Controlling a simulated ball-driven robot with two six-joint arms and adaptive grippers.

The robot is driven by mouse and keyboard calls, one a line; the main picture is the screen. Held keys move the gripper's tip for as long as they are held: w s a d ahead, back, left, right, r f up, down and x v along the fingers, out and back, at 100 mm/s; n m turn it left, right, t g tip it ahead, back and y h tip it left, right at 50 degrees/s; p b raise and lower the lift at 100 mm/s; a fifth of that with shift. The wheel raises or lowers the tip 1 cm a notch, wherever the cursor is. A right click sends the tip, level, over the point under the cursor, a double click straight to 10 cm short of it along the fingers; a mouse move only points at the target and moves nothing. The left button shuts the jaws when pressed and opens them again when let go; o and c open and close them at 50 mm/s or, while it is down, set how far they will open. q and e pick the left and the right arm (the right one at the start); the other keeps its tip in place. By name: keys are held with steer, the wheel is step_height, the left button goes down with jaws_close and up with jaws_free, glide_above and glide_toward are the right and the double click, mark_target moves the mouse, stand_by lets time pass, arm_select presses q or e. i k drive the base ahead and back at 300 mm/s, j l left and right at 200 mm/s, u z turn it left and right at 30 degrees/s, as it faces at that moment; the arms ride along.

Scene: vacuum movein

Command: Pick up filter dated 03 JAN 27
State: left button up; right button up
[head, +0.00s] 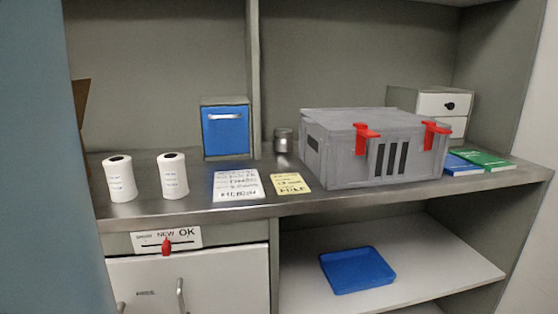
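Two white cylindrical filters stand upright side by side at the left of the metal counter in the head view. The left filter (119,179) and the right filter (173,175) each have a dark hole in the top and a label with small print on the front. The print is too small to read, so I cannot tell which one is dated 03 JAN 27. Neither of my grippers is in view.
A white note (237,186) and a yellow note (290,184) lie right of the filters. Behind are a blue-fronted box (226,130) and a small metal jar (283,141). A grey case (365,155) with red latches stands right. A blue tray (357,270) lies on the lower shelf.

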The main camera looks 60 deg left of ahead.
mark_target(119, 170)
steer(key=u, duration=2.8)
